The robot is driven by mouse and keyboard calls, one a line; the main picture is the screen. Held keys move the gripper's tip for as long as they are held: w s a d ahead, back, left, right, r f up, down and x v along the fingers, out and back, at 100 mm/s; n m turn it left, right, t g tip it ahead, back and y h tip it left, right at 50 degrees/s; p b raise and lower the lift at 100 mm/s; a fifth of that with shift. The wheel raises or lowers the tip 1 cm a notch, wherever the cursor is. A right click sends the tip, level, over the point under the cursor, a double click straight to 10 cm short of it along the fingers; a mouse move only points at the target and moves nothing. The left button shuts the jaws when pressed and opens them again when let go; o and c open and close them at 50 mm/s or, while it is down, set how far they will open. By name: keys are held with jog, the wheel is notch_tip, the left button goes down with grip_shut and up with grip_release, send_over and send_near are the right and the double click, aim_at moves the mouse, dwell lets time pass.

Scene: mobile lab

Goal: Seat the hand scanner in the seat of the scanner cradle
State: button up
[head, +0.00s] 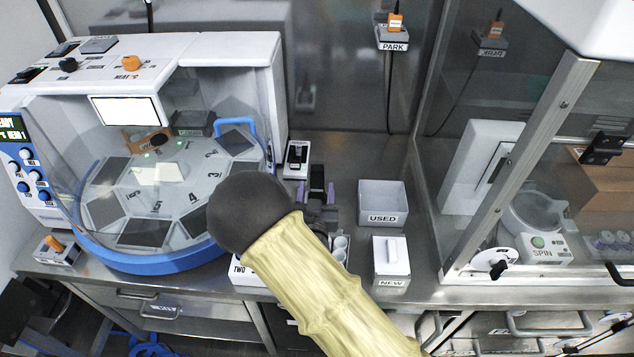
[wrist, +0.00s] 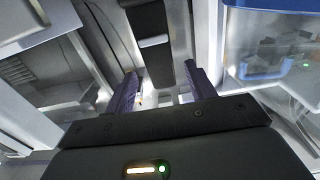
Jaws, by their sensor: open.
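My forearm hides part of the counter.
A domed carousel machine with a blue rim (head: 160,263) stands to the left. A USED bin (head: 382,217) and a NEW box (head: 391,277) are right of my gripper. A PARK holder (head: 393,42) is on the back wall. A glass enclosure (head: 500,190) stands to the right.

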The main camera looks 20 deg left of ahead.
jog(key=b+v, duration=0.1)
jog(key=v, duration=0.6)
jog(key=shift+s, duration=0.15)
jog(key=shift+d, duration=0.1)
dwell(0.5)
